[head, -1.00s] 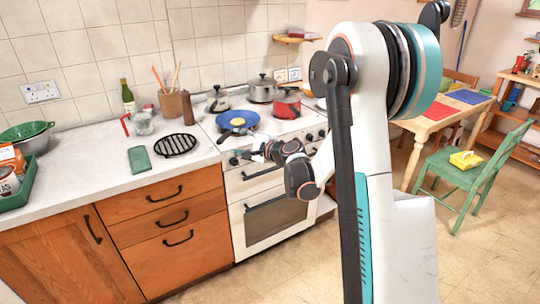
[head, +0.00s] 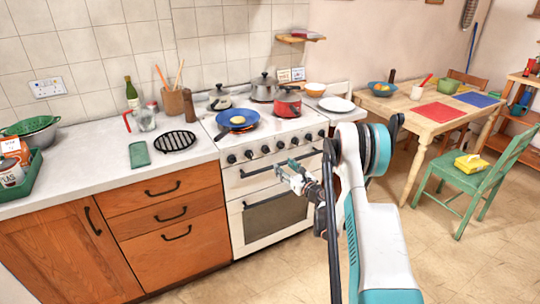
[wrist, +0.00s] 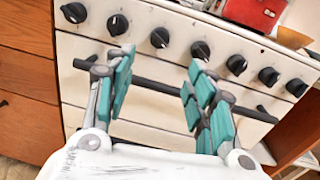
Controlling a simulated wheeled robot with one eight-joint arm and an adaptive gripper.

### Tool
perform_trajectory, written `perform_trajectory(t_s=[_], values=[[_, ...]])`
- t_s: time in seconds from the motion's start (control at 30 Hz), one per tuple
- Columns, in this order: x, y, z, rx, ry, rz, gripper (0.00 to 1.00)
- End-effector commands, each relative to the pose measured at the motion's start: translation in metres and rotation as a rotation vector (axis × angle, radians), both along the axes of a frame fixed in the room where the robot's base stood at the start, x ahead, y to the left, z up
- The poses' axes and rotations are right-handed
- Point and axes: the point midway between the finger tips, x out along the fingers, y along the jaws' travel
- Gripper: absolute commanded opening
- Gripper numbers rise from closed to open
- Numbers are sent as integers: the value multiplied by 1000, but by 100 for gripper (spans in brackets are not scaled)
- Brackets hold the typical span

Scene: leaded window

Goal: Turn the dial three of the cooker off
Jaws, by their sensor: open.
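The white cooker (head: 236,182) has a row of several black dials on its front panel. Counted from the left, dial three (head: 265,149) is clear of my arm in the head view. In the wrist view dial three (wrist: 160,38) is just beyond the gap between my fingers, and its pointer looks tilted; its exact setting is too small to read. My gripper (wrist: 161,60) is open and empty, with teal finger pads apart. It is in front of the cooker, apart from the dials. In the head view my gripper (head: 284,168) is near the oven handle.
The oven handle (wrist: 150,86) crosses below the dials, behind my fingers. A blue pan (head: 237,119) sits on the hob with an orange glow beside it. A red pot (head: 287,103) stands at the right. Wooden drawers (head: 165,215) adjoin the cooker's left. The floor in front is clear.

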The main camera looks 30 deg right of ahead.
Motion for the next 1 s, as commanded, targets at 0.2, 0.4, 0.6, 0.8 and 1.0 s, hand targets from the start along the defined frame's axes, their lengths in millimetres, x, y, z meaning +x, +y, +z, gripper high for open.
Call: perform_trajectory(t_s=[0.2, 0.4, 0.6, 0.8, 1.0], values=[[38, 5, -2, -2, 0, 3, 50], [78, 9, -2, -3, 0, 3, 50], [109, 12, -2, -4, 1, 2, 50], [125, 13, 0, -4, 1, 2, 50], [128, 13, 1, -4, 1, 1, 50]])
